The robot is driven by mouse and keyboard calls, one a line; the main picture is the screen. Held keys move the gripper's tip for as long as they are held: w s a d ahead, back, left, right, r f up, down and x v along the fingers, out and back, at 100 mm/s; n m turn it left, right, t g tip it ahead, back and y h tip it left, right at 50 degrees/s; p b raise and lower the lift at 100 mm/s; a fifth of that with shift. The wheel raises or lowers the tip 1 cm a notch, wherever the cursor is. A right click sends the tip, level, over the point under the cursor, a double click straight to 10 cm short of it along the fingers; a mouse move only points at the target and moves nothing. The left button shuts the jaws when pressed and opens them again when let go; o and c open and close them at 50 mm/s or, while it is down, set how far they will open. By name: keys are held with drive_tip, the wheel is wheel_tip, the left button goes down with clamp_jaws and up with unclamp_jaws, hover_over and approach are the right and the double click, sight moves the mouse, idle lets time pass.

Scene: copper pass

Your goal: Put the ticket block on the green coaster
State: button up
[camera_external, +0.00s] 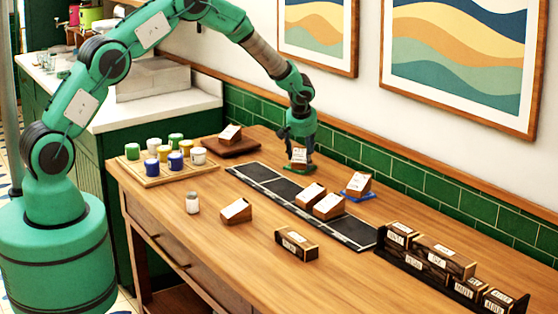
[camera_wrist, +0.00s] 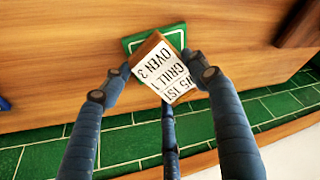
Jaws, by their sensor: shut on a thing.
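My gripper (camera_external: 300,147) is low over the far side of the wooden table, its fingers shut on a ticket block (camera_external: 299,156) with a white printed label. In the wrist view the fingers of my gripper (camera_wrist: 160,76) close on opposite sides of the ticket block (camera_wrist: 165,68), whose label reads "OVEN 3" and "GRILL 1". The green coaster (camera_external: 291,169) lies directly under the block; in the wrist view the coaster (camera_wrist: 133,44) shows past the block's edges. The block looks turned relative to the coaster. I cannot tell whether it touches it.
A black strip (camera_external: 263,177) with two ticket blocks runs alongside. A blue coaster (camera_external: 369,196) holds another block, and a brown board (camera_external: 237,147) holds one too. Loose blocks, a jar (camera_external: 192,203), a jar tray (camera_external: 150,180) and a block rack (camera_external: 400,262) stand around. The tiled wall is close behind.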

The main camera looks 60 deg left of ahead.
drive_tip(key=shift+f, duration=0.1)
drive_tip(key=o, duration=1.2)
drive_tip(key=shift+o, duration=0.2)
drive_tip(key=shift+r, duration=0.2)
drive_tip(key=shift+d+r, duration=0.1)
drive_tip(key=shift+r, duration=0.2)
drive_tip(key=v, duration=1.1)
drive_tip(key=shift+s+r+p, duration=0.15)
drive_tip(key=shift+p, duration=0.3)
drive_tip(key=shift+r, duration=0.1)
